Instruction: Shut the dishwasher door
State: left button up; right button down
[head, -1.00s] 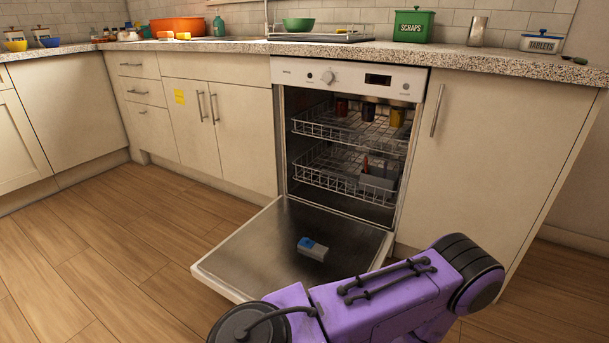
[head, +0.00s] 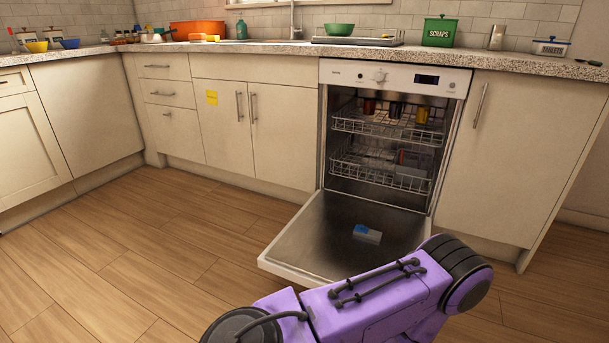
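The dishwasher (head: 396,76) is built in under the counter, with a white control panel on top. Its door (head: 320,240) is folded down open, nearly flat above the floor, with its inner face up. A small white and blue box-like item (head: 367,234) lies on the open door. My purple arm crosses the bottom of the head view in front of the door's near right part and hides some of it. Neither of my grippers shows in the head view.
Two racks hold several cups (head: 396,110) and a grey basket (head: 412,160) inside the dishwasher. Closed cabinets (head: 268,150) flank it under the speckled counter (head: 240,47). Wooden floor (head: 150,240) is clear to the left of the door.

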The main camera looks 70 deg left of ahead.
aim_at(321, 246)
jog(key=u, duration=1.5)
